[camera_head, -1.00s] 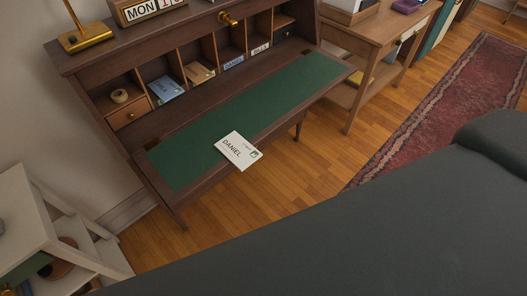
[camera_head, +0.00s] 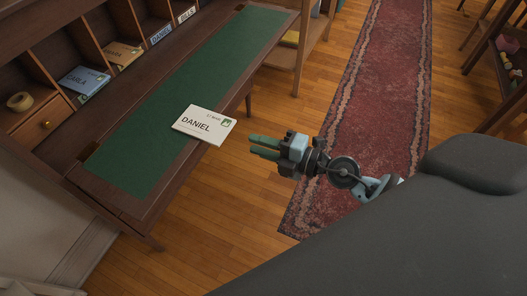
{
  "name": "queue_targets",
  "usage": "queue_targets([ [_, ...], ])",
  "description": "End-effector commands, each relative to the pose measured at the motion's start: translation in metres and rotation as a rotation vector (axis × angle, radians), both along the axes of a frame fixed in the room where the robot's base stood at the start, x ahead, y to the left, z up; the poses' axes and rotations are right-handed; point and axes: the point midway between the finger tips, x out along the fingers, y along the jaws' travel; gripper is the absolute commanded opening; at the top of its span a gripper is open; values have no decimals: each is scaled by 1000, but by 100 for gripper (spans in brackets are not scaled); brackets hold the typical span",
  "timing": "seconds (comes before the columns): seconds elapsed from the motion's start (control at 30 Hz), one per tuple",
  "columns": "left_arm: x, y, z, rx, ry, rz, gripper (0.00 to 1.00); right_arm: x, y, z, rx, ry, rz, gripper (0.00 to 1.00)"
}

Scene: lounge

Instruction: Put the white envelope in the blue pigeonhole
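The white envelope (camera_head: 205,124), marked DANIEL with a green stamp, lies flat on the green desk top, its front edge at or slightly over the desk's front edge. The desk's pigeonholes run along the back. One has a pale blue label reading DANIEL (camera_head: 161,34); another holds a blue envelope marked CARLA (camera_head: 84,80). No pigeonhole is clearly blue inside. My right gripper (camera_head: 257,147) is empty, right of and slightly below the envelope and apart from it, over the floor. Its green fingers point left; their gap is unclear. My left gripper is out of view.
The green writing surface (camera_head: 215,70) is otherwise clear. A tan envelope (camera_head: 122,53) and a BILLS label (camera_head: 187,14) show in other pigeonholes. A small drawer (camera_head: 42,124) is at left. A red rug (camera_head: 375,100) lies right, with a shelf (camera_head: 508,60) beyond.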

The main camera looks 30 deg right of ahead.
Motion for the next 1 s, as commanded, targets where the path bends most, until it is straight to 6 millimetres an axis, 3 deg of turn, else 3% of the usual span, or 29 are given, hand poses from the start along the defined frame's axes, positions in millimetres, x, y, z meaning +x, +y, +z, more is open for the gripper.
queue_targets([
  [0.47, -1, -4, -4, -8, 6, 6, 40, 14, 1, 1, -74, -35, 19, 25],
  [1.0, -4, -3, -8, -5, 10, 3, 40, 55, 33, -4, -72, -33, 18, 25],
])
